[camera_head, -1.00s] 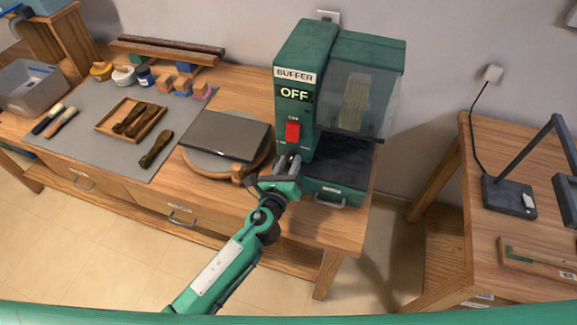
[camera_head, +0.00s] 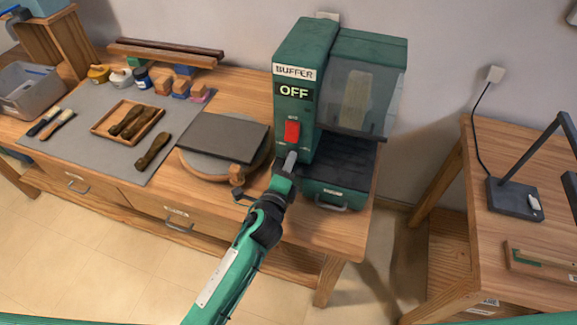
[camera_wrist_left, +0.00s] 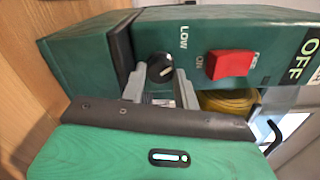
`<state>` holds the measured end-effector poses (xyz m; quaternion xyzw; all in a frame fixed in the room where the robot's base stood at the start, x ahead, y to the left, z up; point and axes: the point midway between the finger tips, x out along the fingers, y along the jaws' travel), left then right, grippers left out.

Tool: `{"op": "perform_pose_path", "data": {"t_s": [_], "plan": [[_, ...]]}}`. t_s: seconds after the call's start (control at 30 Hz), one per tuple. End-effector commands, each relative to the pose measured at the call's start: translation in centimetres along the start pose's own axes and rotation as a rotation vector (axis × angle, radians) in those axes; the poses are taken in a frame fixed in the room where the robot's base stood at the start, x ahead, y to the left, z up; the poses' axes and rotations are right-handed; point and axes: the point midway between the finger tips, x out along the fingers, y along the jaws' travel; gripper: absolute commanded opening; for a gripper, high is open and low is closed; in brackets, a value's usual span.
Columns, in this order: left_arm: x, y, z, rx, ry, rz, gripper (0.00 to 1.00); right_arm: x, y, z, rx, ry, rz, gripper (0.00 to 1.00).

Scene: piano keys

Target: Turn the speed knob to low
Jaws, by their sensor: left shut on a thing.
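The green buffer machine (camera_head: 303,45) stands on the workbench with an "OFF" sign and a red switch (camera_head: 292,131) on its front. In the left wrist view, the black round speed knob (camera_wrist_left: 158,66) sits near the "LOW" label (camera_wrist_left: 184,38), and the red switch (camera_wrist_left: 230,64) is beside it. A pale mark shows on the knob, but I cannot tell its exact setting. My left gripper (camera_head: 289,162) is at the machine's front below the switch. Its grey fingers (camera_wrist_left: 160,78) are shut on the knob, one on each side. My right gripper is not in view.
A round turntable (camera_head: 215,168) with a dark slab stands left of the machine. A drawer with a handle (camera_head: 332,206) is at the machine's base, close right of my gripper. A wooden tray (camera_head: 128,120) and brushes lie further left. Another table (camera_head: 520,230) stands at the right.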

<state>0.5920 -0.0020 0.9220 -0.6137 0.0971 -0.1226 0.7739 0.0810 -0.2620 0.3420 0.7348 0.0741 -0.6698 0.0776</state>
Motion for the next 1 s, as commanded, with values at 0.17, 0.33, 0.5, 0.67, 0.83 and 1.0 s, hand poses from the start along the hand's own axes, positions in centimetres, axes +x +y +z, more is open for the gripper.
{"op": "perform_pose_path", "data": {"t_s": [0.17,0.33,0.5,0.67,0.83,1.0], "plan": [[-0.01,0.05,-0.02,-0.116,0.000,0.001,0.08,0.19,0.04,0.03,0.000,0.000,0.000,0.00],[-0.01,0.04,0.02,-0.190,-0.001,0.001,0.08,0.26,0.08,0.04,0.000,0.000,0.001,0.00],[-0.02,0.04,0.02,-0.231,-0.001,0.002,0.08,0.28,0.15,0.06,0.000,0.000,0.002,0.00],[-0.03,0.04,0.01,-0.245,0.000,0.002,0.08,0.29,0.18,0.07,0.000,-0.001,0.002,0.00],[-0.03,0.04,0.01,-0.247,0.000,0.002,0.08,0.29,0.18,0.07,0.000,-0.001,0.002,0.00],[-0.02,0.05,0.00,-0.247,0.000,0.002,0.08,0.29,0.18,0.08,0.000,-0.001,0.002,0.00]]}}
